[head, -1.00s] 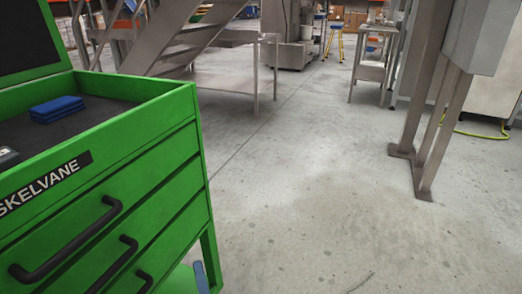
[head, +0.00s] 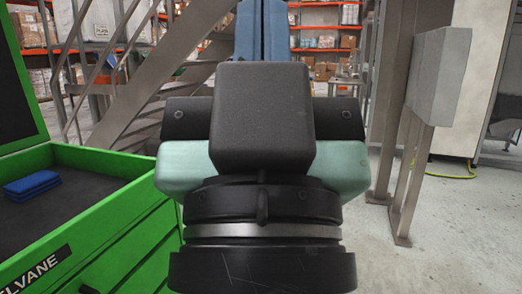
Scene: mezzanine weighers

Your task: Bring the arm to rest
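My gripper (head: 263,22) stands up large in the middle of the head view, seen from behind. Its black wrist, silver ring, pale teal body and black box fill the centre. Two blue fingers rise above the box, side by side with only a thin seam between them, so it looks shut. The finger tips are cut off by the top edge, and nothing shows held in the visible part.
Metal stairs (head: 165,75) are behind. A grey box on posts (head: 437,75) stands at right. Bare floor (head: 450,235) lies at lower right.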

